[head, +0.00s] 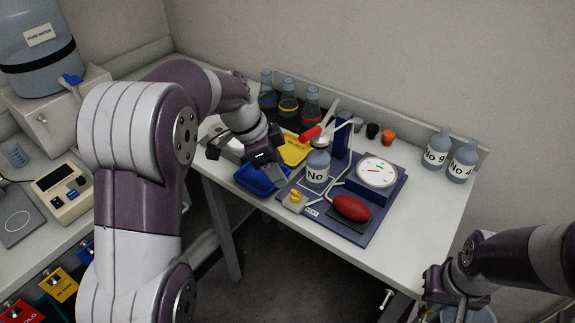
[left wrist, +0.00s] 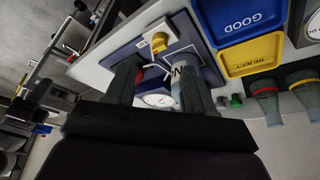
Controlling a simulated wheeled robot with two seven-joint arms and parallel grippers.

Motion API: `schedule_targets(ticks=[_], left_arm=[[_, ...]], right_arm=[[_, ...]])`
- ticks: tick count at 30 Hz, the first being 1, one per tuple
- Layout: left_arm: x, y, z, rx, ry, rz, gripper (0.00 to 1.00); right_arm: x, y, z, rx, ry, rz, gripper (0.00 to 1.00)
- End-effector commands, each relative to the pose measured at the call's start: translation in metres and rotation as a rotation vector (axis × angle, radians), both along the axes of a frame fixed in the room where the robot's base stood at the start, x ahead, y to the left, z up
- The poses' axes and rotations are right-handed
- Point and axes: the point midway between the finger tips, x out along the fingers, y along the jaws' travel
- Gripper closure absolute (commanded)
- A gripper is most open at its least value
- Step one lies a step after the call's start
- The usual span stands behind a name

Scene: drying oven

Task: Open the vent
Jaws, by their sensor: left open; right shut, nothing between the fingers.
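A blue board (head: 376,218) carries a bottle (head: 318,169), a round white gauge (head: 377,172), a red bulb (head: 352,208) and thin tubing. At its front left corner a yellow knob (head: 295,197) sits on a pale block with a white label (head: 312,211) beside it. I cannot read that label, so cannot confirm this is the vent. My left gripper (head: 276,172) is open and empty, above and to the left of the knob. In the left wrist view the knob (left wrist: 159,42) shows beyond the open fingers (left wrist: 157,62). My right gripper (head: 436,290) is shut and empty, off the table's front right.
A blue tray (head: 248,183) lies near my left gripper, with a yellow tray (head: 293,160) behind. Several flasks (head: 288,107) stand at the back. Two bottles (head: 437,150) stand back right; the table's right side is clear.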

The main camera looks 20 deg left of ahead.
Motion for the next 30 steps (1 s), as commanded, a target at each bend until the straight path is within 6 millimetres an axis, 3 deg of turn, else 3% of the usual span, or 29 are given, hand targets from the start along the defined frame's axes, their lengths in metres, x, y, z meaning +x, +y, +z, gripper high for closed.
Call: schedule_targets(ticks=[1,5,23,26,29,30], left_arm=[[-0.002,0.004,0.022,0.000,0.001,0.002,0.47],[-0.005,0.011,0.034,0.000,0.003,0.001,0.47],[-0.006,0.014,0.034,-0.006,0.012,0.032,0.47],[-0.003,0.021,0.027,-0.005,0.065,0.257,0.47],[-0.031,0.035,0.001,0.035,0.183,0.640,0.47],[-0.048,0.036,-0.005,0.057,0.216,0.789,0.47]], right_arm=[[0.000,0.000,0.022,0.000,0.000,0.000,1.00],[0.000,0.000,0.035,0.000,0.000,0.000,1.00],[0.000,0.000,0.035,0.000,0.001,0.000,1.00],[0.000,0.000,0.035,0.000,0.001,0.000,1.00],[0.000,0.000,0.038,0.000,0.001,0.000,1.00],[0.000,0.000,0.042,0.000,0.001,0.000,1.00]])
